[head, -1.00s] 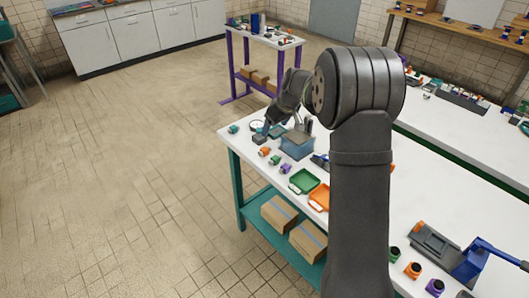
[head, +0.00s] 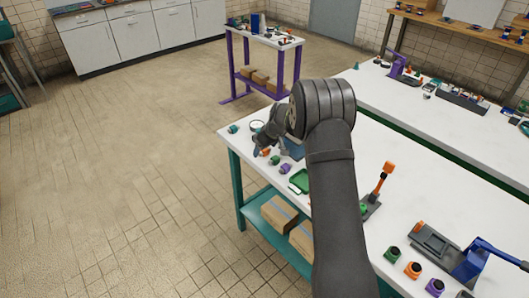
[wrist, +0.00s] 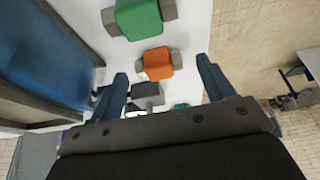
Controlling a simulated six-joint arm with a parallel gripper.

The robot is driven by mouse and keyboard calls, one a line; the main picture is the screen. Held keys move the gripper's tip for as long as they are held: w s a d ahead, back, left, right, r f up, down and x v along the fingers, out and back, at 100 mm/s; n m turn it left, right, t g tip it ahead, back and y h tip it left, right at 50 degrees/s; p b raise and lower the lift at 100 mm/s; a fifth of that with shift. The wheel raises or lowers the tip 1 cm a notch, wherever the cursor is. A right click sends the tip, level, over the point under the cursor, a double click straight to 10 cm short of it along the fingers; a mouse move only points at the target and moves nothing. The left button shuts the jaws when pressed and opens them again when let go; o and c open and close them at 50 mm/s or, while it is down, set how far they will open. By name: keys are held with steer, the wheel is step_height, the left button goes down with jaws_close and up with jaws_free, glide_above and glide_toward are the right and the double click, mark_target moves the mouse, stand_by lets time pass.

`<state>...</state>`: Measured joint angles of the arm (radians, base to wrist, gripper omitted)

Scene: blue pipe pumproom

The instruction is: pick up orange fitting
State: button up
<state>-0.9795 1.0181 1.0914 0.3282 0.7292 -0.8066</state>
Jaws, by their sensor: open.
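The orange fitting (wrist: 158,63) is a small orange block with a grey end, lying on the white table top. In the wrist view it shows between my gripper's two blue fingers (wrist: 162,70), which are apart with nothing held. In the head view the orange fitting (head: 265,152) is close beside my gripper (head: 258,148) near the table's left edge, partly hidden. I cannot tell whether the fingers are at its height.
A green fitting (wrist: 138,18) lies just beyond the orange one in the wrist view. A blue bin (wrist: 45,70) stands close on the left there.

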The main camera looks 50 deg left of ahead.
steer(key=shift+a+f, duration=0.1)
steer(key=shift+f, duration=0.15)
steer(key=c, duration=1.1)
steer(key=shift+r, duration=0.1)
steer(key=shift+c, duration=0.2)
